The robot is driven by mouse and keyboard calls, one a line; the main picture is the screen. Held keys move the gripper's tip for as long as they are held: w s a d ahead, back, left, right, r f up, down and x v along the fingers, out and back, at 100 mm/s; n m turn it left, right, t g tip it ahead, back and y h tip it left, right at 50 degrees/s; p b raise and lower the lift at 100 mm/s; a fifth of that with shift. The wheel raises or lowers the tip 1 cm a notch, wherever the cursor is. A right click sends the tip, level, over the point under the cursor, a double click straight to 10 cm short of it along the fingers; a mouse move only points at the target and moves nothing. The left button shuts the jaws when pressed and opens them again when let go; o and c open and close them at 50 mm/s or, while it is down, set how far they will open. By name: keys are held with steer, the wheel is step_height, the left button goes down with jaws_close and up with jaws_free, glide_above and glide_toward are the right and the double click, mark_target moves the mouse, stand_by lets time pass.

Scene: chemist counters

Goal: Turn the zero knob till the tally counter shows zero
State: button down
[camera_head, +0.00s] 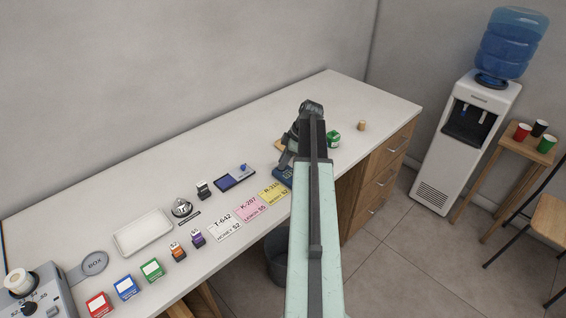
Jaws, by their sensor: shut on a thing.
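My arm reaches away over the counter, and my dark gripper (287,158) is low over the worktop at its far end. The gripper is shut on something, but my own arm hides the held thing. Neither the tally counter nor its zero knob can be made out, and no count can be read. A dark blue item (283,176) shows just below the gripper, partly covered. A small tan edge (279,146) shows to the left of the arm.
The white counter (330,88) is clear along its back. A green item (333,138) and a small tan cylinder (361,126) stand right of my arm. Price cards (248,208), a blue stamp pad (235,178), a bell (182,208) and a white tray (143,233) lie left.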

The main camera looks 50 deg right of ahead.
steer(key=shift+m, duration=0.3)
steer(key=m, duration=0.1)
steer(key=m+t+h, duration=0.1)
steer(key=m, duration=0.1)
steer(key=shift+s+a+m, duration=0.2)
steer(key=shift+m, duration=0.1)
steer(key=m+h, duration=0.1)
steer(key=m, duration=0.2)
steer(key=shift+a+m+h, duration=0.15)
steer(key=shift+m+h, duration=0.15)
steer(key=shift+h, duration=0.1)
steer(key=m, duration=0.2)
steer(key=m+h, duration=0.1)
steer(key=m, duration=0.1)
steer(key=shift+w+a+m+h, duration=0.1)
steer(key=shift+m+h, duration=0.2)
steer(key=shift+w+a+m+g+h, duration=0.1)
steer(key=shift+m+g+h, duration=0.25)
steer(key=shift+m, duration=0.75)
steer(key=shift+m+g+h, duration=0.25)
steer(key=shift+m+h, duration=0.1)
steer(key=shift+m, duration=0.75)
steer(key=c, duration=1.3)
jaws_free()
